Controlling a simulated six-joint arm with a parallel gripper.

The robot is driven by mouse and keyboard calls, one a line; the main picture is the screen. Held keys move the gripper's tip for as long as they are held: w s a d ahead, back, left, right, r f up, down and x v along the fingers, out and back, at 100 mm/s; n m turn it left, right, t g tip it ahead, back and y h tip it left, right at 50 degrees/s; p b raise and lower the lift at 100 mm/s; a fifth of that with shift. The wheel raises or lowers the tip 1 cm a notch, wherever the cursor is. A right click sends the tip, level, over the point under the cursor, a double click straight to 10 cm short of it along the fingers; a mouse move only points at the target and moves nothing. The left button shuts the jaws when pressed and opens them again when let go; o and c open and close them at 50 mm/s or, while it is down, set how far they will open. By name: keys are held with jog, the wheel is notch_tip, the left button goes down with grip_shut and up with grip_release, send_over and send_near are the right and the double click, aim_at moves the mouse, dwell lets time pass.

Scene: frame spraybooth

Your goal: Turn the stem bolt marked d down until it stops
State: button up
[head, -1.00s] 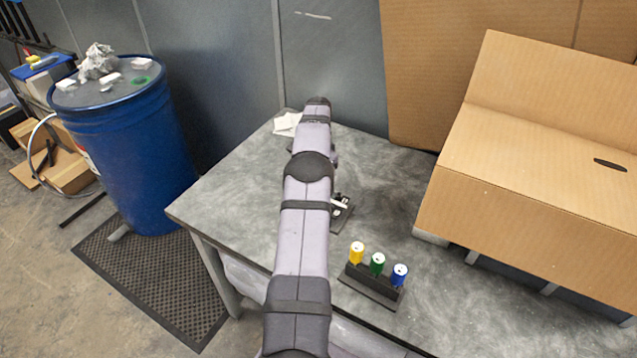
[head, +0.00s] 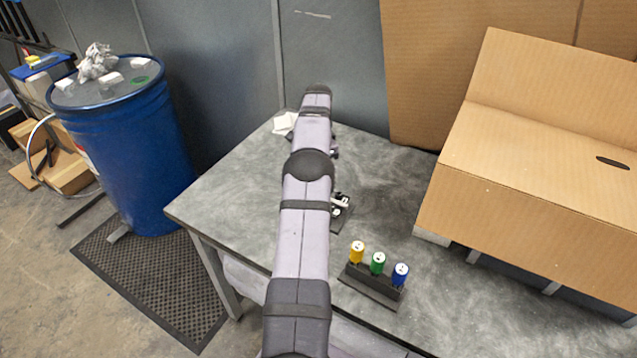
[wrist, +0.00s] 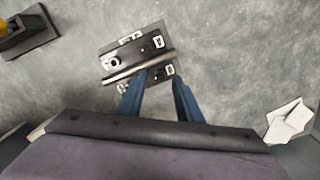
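A dark plate (wrist: 116,54) carries small bolts and white labels, crossed by a silver bar (wrist: 138,67). The labels are too small to read, so I cannot tell which bolt is marked d. The plate (head: 343,218) also shows in the head view, partly hidden by my arm. My gripper (wrist: 160,74) shows in the wrist view as two blue fingers with a gap between them. The fingertips appear over the plate's near edge by the bar, with a white label by the right fingertip. I see nothing held. The head view hides the fingers behind my arm.
A dark rack (head: 372,286) holds yellow, green and blue cylinders at the front of the grey table (head: 235,190). A large cardboard box (head: 540,150) stands at right. White crumpled paper (head: 285,123) lies at the far edge. A blue barrel (head: 135,150) stands left of the table.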

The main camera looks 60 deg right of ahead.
jog(key=shift+r, duration=2.2)
jog(key=w+a+r+n, duration=0.2)
jog(key=w+a+n, duration=0.3)
jog(key=w+a, duration=0.55)
jog(key=w+a+r+n, duration=0.1)
jog(key=a+n, duration=0.2)
jog(key=a, duration=0.5)
jog(key=w+a+r+n, duration=0.15)
jog(key=a+n, duration=0.25)
jog(key=a, duration=0.5)
jog(key=s+a+f+n, duration=0.1)
jog(key=s+a+n, duration=0.15)
jog(key=a, duration=0.45)
jog(key=s+a+f+n, duration=0.1)
jog(key=s+a+n, duration=0.15)
jog(key=a, duration=0.45)
jog(key=s+a+f+n, duration=0.4)
jog(key=s+a+n, duration=0.3)
jog(key=s+a, duration=0.4)
jog(key=shift+s, duration=0.8)
